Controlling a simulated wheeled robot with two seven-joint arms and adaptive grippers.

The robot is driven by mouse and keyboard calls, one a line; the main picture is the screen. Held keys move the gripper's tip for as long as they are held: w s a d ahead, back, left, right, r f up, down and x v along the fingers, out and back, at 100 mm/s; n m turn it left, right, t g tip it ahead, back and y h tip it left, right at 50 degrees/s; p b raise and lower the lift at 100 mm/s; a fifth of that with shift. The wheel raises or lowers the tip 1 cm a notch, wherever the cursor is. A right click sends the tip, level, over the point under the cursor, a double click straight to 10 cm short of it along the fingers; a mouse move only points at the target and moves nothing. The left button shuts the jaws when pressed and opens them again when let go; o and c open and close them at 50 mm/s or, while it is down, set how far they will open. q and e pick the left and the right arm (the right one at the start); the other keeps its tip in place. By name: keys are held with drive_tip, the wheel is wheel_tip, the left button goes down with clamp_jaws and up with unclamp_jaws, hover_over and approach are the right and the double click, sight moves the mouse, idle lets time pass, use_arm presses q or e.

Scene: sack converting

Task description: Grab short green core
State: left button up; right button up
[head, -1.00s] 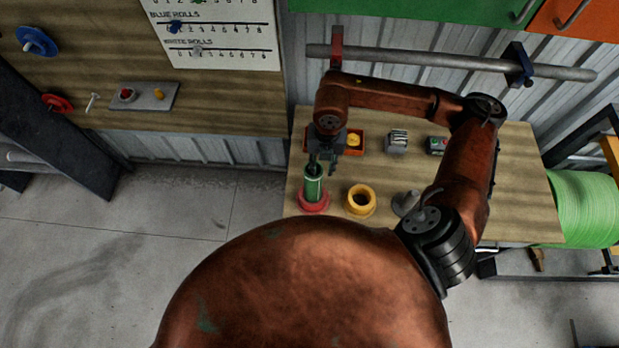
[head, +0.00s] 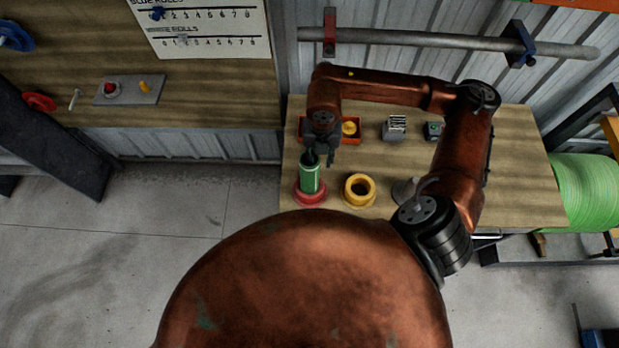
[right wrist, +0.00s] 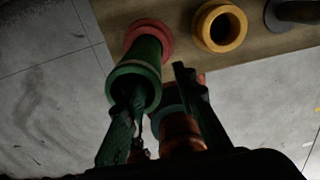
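The green core (head: 310,179) is a short tube standing upright on a red flanged ring (head: 310,197) at the bench's near left corner. My right gripper (head: 320,157) is at the top of the core. In the right wrist view the core (right wrist: 146,55) shows its open mouth towards the camera, with the red ring (right wrist: 155,32) behind it. There the fingers of the right gripper (right wrist: 155,82) are spread. One finger overlaps the core's mouth and the other stands to the right, apart from the wall. Whether the first finger is inside the bore is unclear. My left gripper is out of view.
A yellow ring (head: 359,190) stands close to the right of the core, with a grey part (head: 404,190) beyond it. An orange tray (head: 350,138) lies behind. A horizontal bar (head: 430,43) spans the wall above the bench (head: 525,185).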

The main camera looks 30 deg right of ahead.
sight(310, 177)
wheel_tip(310, 177, down, 8)
drive_tip(key=shift+w+a+f+p, duration=0.1)
drive_tip(key=shift+p, duration=0.7)
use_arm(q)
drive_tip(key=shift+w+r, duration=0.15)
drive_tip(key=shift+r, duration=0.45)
use_arm(e)
drive_tip(key=shift+c, duration=0.3)
clamp_jaws()
